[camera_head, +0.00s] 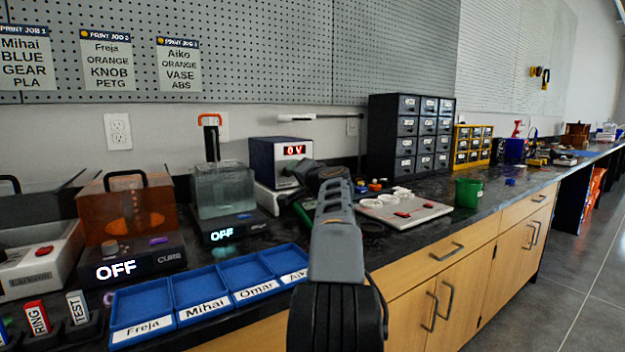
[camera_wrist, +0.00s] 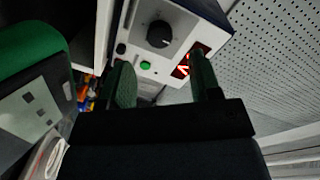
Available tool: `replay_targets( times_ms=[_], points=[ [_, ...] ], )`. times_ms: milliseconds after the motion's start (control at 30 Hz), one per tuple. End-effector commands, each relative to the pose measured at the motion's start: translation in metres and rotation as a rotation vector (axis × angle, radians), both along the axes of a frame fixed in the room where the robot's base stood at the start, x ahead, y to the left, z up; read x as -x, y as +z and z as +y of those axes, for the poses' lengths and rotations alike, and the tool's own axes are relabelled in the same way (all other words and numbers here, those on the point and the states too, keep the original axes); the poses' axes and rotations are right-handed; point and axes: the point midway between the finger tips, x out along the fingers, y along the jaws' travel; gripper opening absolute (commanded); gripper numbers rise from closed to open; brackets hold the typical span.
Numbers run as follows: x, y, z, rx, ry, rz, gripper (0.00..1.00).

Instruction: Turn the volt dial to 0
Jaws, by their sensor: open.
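The power supply (camera_head: 268,160) is a dark blue box with a pale front, at the back of the bench in the head view. Its red display (camera_head: 294,150) reads "0 V". In the wrist view its front panel (camera_wrist: 148,68) shows the black volt dial (camera_wrist: 159,34), a green button (camera_wrist: 145,65) and part of the red display (camera_wrist: 190,60). My gripper (camera_wrist: 165,82) is open and empty in the wrist view, its green-padded fingers pointing at the panel below the dial. The dial lies beyond the fingertips, apart from them. In the head view my arm hides the dial.
Blue named trays (camera_head: 208,290) lie at the front left. A clear tank (camera_head: 222,190) and an orange curing box (camera_head: 126,208) stand left of the power supply. A black drawer cabinet (camera_head: 410,135), a grey board (camera_head: 405,211) and a green cup (camera_head: 468,192) are to the right.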

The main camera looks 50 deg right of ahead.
Motion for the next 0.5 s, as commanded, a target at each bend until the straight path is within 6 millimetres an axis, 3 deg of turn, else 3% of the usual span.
replay_targets(
  times_ms=[200, 500],
  points=[
    [0.043, 0.003, 0.015, 0.002, -0.002, -0.001, 0.58],
    [0.075, 0.005, 0.027, 0.001, -0.001, 0.000, 0.58]
  ],
)
